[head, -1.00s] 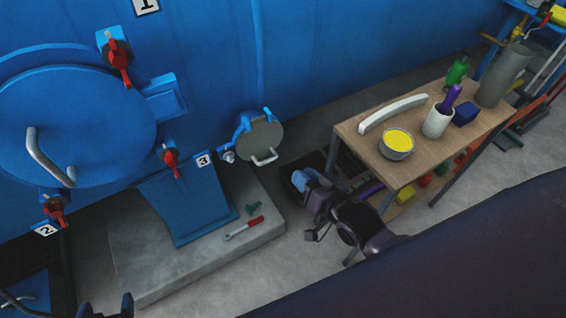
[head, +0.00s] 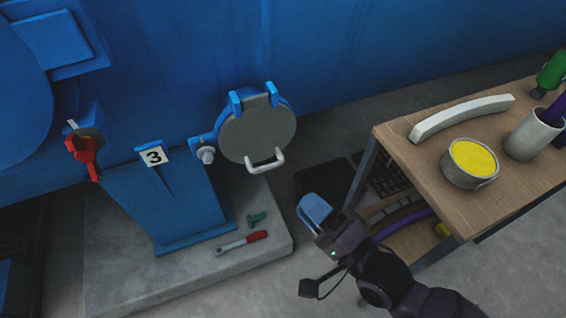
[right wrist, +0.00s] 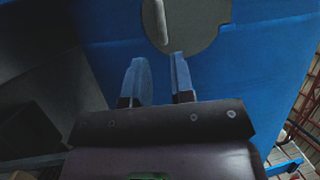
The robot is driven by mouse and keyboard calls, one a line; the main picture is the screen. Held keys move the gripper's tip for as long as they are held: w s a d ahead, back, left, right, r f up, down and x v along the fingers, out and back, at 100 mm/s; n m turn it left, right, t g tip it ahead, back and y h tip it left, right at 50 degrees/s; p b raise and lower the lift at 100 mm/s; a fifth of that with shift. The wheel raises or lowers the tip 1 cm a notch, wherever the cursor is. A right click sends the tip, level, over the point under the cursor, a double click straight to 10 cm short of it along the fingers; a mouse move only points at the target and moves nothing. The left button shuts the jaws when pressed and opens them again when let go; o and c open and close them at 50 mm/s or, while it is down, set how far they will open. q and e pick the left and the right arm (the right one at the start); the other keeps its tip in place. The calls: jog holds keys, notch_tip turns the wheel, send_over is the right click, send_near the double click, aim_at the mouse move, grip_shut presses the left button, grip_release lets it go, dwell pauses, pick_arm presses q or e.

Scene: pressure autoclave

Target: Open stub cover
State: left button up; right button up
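The stub cover (head: 256,130) is a round grey disc on a blue stub on the autoclave wall. It sits flat over the stub, with blue clamps at its top and a bolt at its left. A white U-shaped handle (head: 266,161) is on its lower part. My right gripper (head: 314,212) is below and right of the cover, apart from it. In the right wrist view its two blue fingers (right wrist: 159,78) stand apart with nothing between them, and the cover (right wrist: 187,24) shows beyond the tips. My left gripper is not in view.
A wooden table (head: 425,155) stands at the right with a white curved piece, a yellow-filled bowl (head: 470,165) and a cup. Valve clamp 3 (head: 83,150) is at left.

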aim_at(270, 169)
jog(key=b+x, duration=0.1)
jog(key=x, duration=1)
jog(key=shift+d+r+b, duration=0.1)
jog(key=shift+r+b, duration=0.05)
jog(key=shift+b, duration=0.15)
grip_shut()
